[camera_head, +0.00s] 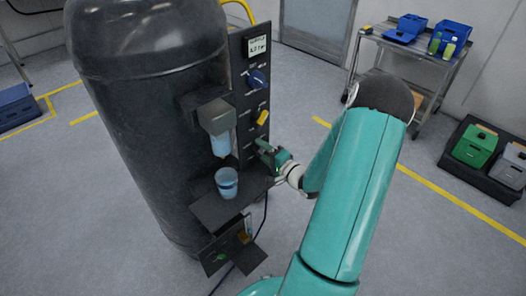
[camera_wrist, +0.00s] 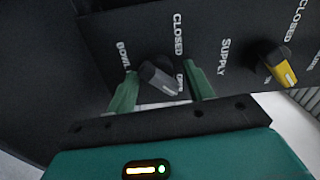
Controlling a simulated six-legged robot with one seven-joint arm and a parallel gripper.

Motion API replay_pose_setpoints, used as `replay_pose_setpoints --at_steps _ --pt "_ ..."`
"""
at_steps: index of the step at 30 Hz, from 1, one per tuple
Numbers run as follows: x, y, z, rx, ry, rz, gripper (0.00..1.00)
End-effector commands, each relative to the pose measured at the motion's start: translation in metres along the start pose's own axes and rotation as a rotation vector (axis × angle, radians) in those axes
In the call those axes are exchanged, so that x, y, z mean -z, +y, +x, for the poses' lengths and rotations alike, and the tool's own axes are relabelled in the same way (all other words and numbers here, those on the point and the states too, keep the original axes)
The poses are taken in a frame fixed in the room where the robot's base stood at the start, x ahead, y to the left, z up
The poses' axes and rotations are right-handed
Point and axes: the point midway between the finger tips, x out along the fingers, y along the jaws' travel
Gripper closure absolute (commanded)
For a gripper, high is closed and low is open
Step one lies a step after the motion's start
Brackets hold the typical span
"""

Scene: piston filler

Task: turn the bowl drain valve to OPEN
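The bowl drain valve is a dark grey knob (camera_wrist: 158,78) on the black panel in the wrist view. Its lighter end points to the lower right, towards a partly hidden label that seems to read OPEN. The CLOSED label (camera_wrist: 179,35) is above it, and the BOWL label (camera_wrist: 124,56) is at its left. My gripper (camera_wrist: 162,88) is open, with one green finger on each side of the knob and gaps between. In the head view, my gripper (camera_head: 268,157) is at the panel's lower part and hides the knob.
The yellow supply knob (camera_wrist: 282,68) is right of my gripper. Higher on the panel is a blue knob (camera_head: 257,79). A blue cup (camera_head: 227,183) stands on the dark shelf (camera_head: 215,212) under the nozzle, close to my gripper. A trolley (camera_head: 412,52) stands at the back right.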

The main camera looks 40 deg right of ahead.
Motion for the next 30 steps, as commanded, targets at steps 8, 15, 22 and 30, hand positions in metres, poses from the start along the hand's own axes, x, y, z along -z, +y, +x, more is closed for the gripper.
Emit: replay_pose_setpoints --at_steps 8,15,22,30 --pt "0.0 0.0 -0.005 -0.001 -0.001 -0.001 0.48" --pt "0.001 0.0 -0.044 -0.002 0.002 0.0 0.48" --pt "0.001 0.0 -0.096 -0.002 0.003 0.001 0.48" --pt "0.0 0.0 -0.134 0.0 0.001 0.0 0.48"
